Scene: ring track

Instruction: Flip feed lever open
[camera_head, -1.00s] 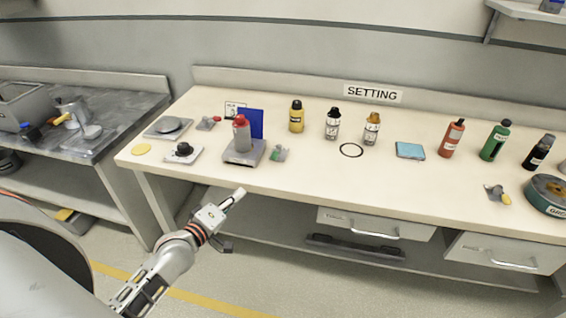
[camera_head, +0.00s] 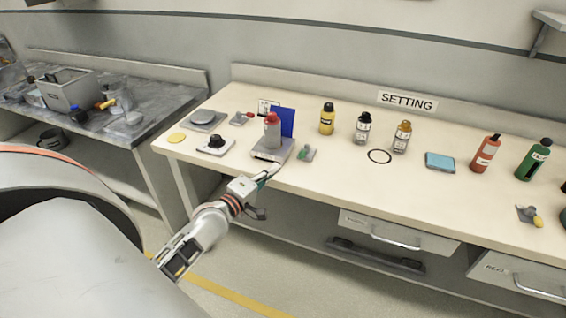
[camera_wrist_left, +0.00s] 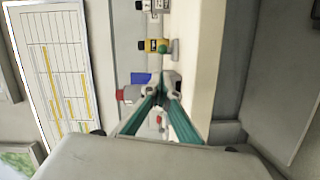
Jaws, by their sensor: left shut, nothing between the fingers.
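No lever carries a readable feed label. Three small grey lever fittings are on the cream bench (camera_head: 340,190): one with a red handle (camera_head: 241,118) at the back left, one with a green part (camera_head: 306,154) right of the scale, and one with a yellow knob (camera_head: 530,215) at the right. My left gripper (camera_head: 270,174) is shut and empty at the bench's front edge, just in front of the scale and left of the green lever fitting. In the left wrist view, its fingers (camera_wrist_left: 161,92) meet at the tips and partly cover what lies behind. My right gripper is not in view.
A grey bottle with a red cap (camera_head: 272,132) stands on the scale (camera_head: 259,153), before a blue panel (camera_head: 288,122). A dial box (camera_head: 215,146) is to the left. Drawers lie below.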

